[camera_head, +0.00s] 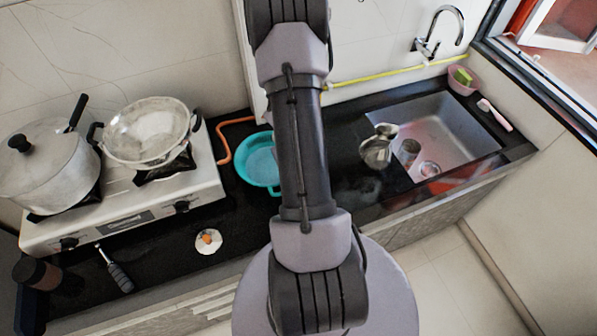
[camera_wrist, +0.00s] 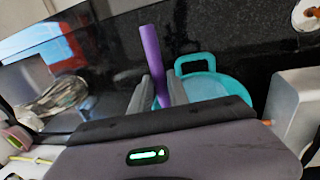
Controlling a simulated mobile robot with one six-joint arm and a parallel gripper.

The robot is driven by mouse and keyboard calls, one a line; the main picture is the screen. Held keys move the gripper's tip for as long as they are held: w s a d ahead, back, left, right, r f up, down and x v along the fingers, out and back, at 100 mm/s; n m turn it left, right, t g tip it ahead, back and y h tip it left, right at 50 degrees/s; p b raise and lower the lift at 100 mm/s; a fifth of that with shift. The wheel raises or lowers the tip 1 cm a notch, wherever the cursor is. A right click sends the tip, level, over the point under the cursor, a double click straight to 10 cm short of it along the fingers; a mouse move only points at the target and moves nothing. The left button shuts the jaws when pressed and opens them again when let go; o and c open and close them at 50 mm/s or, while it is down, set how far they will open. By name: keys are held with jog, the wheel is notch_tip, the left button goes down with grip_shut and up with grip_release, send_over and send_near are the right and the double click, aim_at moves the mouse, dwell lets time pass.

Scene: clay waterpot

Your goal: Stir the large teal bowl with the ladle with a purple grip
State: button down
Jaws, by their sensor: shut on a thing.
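The large teal bowl (camera_head: 258,160) stands on the black counter just right of the stove. My arm hides its right side in the head view. In the wrist view the teal bowl (camera_wrist: 232,86), with its loop handle, lies right of and beyond my gripper (camera_wrist: 159,84). My gripper is shut on the purple grip of the ladle (camera_wrist: 150,48), which stands between the two fingers. The ladle's scoop is out of sight in both views, so I cannot tell whether it is in the bowl. The head view does not show my gripper, only my arm.
Left of the bowl is the stove (camera_head: 122,205) with a lidded pot (camera_head: 45,165) and a metal strainer (camera_head: 148,130). An orange hose (camera_head: 223,150) lies beside the bowl. A metal pitcher (camera_head: 376,150) stands by the sink (camera_head: 455,125). A small white dish (camera_head: 209,241) sits near the front.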

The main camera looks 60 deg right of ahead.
jog(key=shift+a+f+g+h+b, duration=0.1)
jog(key=shift+f+g+h+b, duration=0.75)
jog(key=shift+b, duration=3.4)
jog(key=f+b, duration=0.1)
jog(key=b, duration=0.3)
jog(key=shift+w+f+h, duration=0.15)
jog(key=shift+f+h, duration=0.1)
jog(key=shift+f, duration=0.15)
jog(key=shift+a+f+g+b, duration=0.1)
jog(key=shift+g+b, duration=0.15)
jog(key=shift+b, duration=0.05)
jog(key=b, duration=0.2)
jog(key=shift+f+b, duration=0.2)
jog(key=shift+b, duration=0.2)
jog(key=shift+w+a+f+g+h+b, duration=0.1)
jog(key=shift+g+h+b, duration=0.2)
jog(key=shift+h+b, duration=0.35)
jog(key=shift+w+a+f+g+h+b, duration=0.1)
jog(key=shift+g+h+b, duration=0.25)
jog(key=shift+b, duration=0.5)
